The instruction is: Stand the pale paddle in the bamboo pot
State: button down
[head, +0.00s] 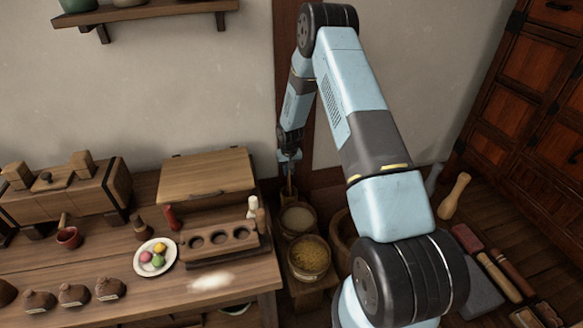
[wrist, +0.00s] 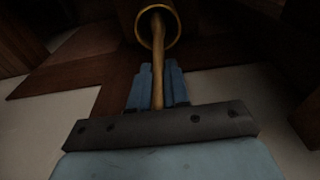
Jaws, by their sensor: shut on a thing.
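My gripper (head: 289,160) is beyond the right end of the wooden table, low in front of the wall post. In the wrist view its two blue fingers (wrist: 159,82) are shut on the paddle (wrist: 158,52), a thin tan wooden stick. The paddle also shows in the head view (head: 290,184), pointing down from the fingers. The bamboo pot (wrist: 140,34) is a dark round mouth with a yellow rim. The paddle's far end lies within that mouth in the wrist view; how deep it reaches, I cannot tell. The pot is small and partly hidden in the head view.
Tubs of pale grain (head: 298,218) and yellow grain (head: 309,257) stand close in front of the pot. A wooden tub (head: 343,232) is to the right, partly behind my arm. The table (head: 255,278) holds a hinged box (head: 207,178) and a plate of coloured balls (head: 140,267).

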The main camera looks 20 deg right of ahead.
jog(key=shift+f, duration=0.2)
jog(key=c, duration=1)
grip_release()
jog(key=shift+r, duration=0.1)
jog(key=r, duration=0.4)
jog(key=s+r, duration=0.1)
jog(key=r, duration=0.8)
jog(key=shift+s+r, duration=0.2)
jog(key=shift+s, duration=0.05)
jog(key=shift+r, duration=0.1)
